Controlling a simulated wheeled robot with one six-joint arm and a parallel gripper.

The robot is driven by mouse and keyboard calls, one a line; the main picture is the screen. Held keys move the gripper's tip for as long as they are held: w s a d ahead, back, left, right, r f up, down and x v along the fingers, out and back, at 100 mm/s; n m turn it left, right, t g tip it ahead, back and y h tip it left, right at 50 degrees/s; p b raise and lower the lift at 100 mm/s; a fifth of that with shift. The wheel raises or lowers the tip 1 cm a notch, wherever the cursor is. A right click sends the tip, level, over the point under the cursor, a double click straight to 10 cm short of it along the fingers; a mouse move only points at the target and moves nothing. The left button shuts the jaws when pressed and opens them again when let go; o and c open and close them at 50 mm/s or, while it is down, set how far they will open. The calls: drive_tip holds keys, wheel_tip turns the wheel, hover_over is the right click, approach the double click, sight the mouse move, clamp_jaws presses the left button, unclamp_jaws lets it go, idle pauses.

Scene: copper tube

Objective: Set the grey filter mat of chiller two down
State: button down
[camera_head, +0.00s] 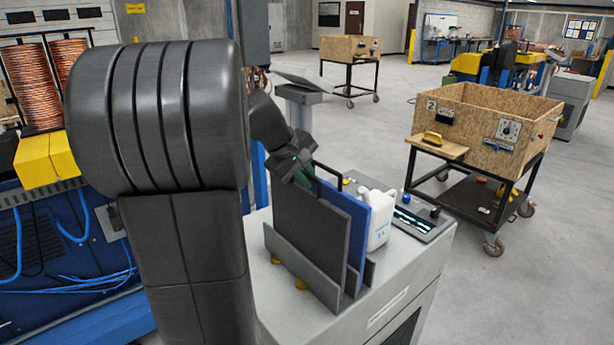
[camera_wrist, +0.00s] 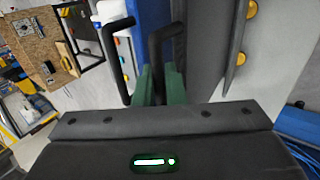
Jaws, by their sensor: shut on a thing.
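The grey filter mat (camera_head: 308,232) stands upright at the left of a grey slotted rack (camera_head: 300,278) on a light grey cabinet. The rack's front wall hides its lower edge, so I cannot tell whether it rests on the bottom. My gripper (camera_head: 302,178) is at the mat's top edge. In the wrist view my gripper's green fingers (camera_wrist: 160,84) are shut on its black handle (camera_wrist: 166,42), with the grey mat (camera_wrist: 198,45) to the right. A blue mat (camera_head: 355,222) stands just behind it, with its own black handle (camera_wrist: 117,60).
A white jug (camera_head: 377,222) and a control panel (camera_head: 416,220) stand right of the mats on the cabinet (camera_head: 415,265). Yellow knobs (camera_head: 301,284) sit by the rack's front. A wooden crate on a wheeled cart (camera_head: 487,135) stands at the right, with open floor between.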

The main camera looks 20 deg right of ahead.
drive_tip(key=shift+f, duration=0.2)
drive_tip(key=c, duration=1.5)
unclamp_jaws()
drive_tip(key=shift+r, duration=0.15)
drive_tip(key=shift+a+r, duration=0.1)
drive_tip(key=shift+r, duration=0.15)
drive_tip(key=v, duration=1.1)
drive_tip(key=shift+a+r+b, duration=0.15)
drive_tip(key=shift+r+b, duration=0.1)
drive_tip(key=shift+b, duration=0.15)
drive_tip(key=shift+s, duration=0.1)
